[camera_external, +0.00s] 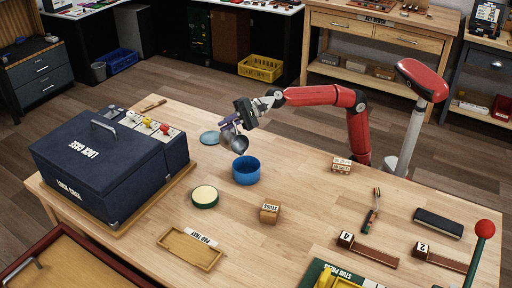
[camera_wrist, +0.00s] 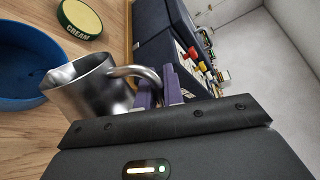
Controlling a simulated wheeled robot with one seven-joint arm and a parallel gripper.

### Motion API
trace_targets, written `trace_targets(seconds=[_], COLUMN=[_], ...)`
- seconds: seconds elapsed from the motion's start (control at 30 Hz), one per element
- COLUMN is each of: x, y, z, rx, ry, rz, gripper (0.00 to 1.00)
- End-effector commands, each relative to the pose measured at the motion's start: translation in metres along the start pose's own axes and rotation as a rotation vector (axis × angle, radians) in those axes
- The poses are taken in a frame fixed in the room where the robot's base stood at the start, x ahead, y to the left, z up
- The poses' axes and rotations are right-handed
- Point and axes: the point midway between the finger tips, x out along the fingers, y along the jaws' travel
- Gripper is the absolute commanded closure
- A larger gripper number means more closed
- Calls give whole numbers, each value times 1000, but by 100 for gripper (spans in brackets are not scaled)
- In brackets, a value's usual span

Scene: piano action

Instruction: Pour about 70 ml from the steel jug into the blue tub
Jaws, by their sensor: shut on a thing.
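The steel jug (camera_wrist: 95,95) is in my gripper (camera_wrist: 160,92), whose purple fingers are shut on its handle. In the external view the jug (camera_external: 239,144) hangs tilted above the table, just behind and above the blue tub (camera_external: 246,173), with my gripper (camera_external: 230,122) at its upper left. In the wrist view the jug's spout points left, towards the blue tub (camera_wrist: 20,88), which is cut off by the frame edge. No stream of liquid shows. The contents of jug and tub cannot be seen.
A green-rimmed cream tin (camera_external: 205,195) stands front left of the tub. A pale blue disc (camera_external: 209,138) lies behind it. A large dark blue lock case (camera_external: 100,165) fills the table's left.

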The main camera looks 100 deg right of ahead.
Motion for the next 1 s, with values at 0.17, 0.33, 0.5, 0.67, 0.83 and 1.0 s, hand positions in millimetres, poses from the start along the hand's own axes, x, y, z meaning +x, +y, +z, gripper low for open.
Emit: trace_targets(seconds=[0.17,0.33,0.5,0.67,0.83,1.0], x=[-1,-1,-1,-1,-1,-1], y=[-1,-2,-3,-3,-3,-3], z=[1,2,4,5,7,9], rx=[-5,-15,-26,-35,-45,-58], ry=[1,2,5,7,9,11], rz=[-2,-2,-2,-3,-2,-1], gripper=[100,100,100,100,100,100])
